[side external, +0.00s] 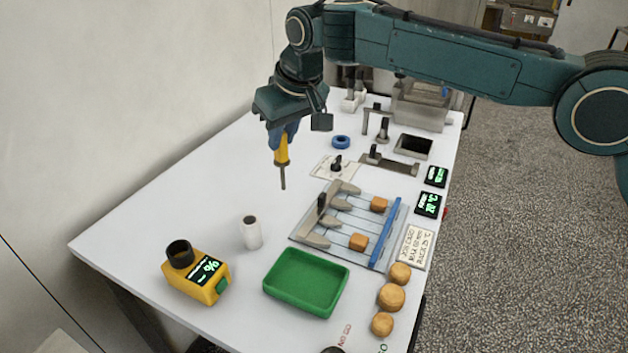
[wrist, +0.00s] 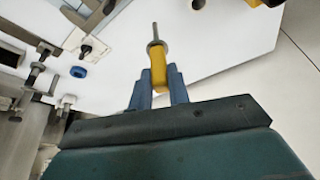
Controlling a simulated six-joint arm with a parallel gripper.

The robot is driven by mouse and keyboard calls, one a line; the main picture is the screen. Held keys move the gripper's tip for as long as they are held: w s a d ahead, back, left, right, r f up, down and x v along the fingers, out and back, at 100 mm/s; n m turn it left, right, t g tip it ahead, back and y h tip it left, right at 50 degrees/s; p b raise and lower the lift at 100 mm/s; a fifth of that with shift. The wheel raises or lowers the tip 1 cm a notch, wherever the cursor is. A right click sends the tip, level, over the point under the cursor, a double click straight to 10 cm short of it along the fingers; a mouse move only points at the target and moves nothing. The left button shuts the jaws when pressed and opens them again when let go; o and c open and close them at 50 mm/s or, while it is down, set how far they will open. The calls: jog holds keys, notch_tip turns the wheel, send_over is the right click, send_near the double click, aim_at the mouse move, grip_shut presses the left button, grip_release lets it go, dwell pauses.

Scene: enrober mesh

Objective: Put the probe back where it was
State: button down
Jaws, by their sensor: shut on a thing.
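The probe (side external: 282,152) has a yellow handle and a thin dark metal rod. My gripper (side external: 280,138) is shut on its handle and holds it upright, rod down, above the left part of the white table. The probe (wrist: 157,66) also shows in the wrist view between the two blue fingers of my gripper (wrist: 159,88). A yellow meter (side external: 197,277) with a green display and a dark round cup (side external: 180,253) on top stands at the front left. A white cylinder (side external: 251,232) with a dark top stands behind it. Which of these held the probe, I cannot tell.
A green tray (side external: 305,282) lies at the front. A mesh frame (side external: 340,225) with brown blocks, a blue bar (side external: 385,234) and grey clamps is to its right. Several round brown pieces (side external: 391,297) lie at the right edge. The table's left side is clear.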

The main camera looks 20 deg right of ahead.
jog(key=s+a+f, duration=0.1)
jog(key=s+a, duration=0.2)
jog(key=a, duration=0.4)
jog(key=shift+a, duration=0.4)
jog(key=shift+f, duration=0.1)
notch_tip(320, 180, down, 8)
dwell(0.6)
jog(key=c, duration=1.3)
grip_release()
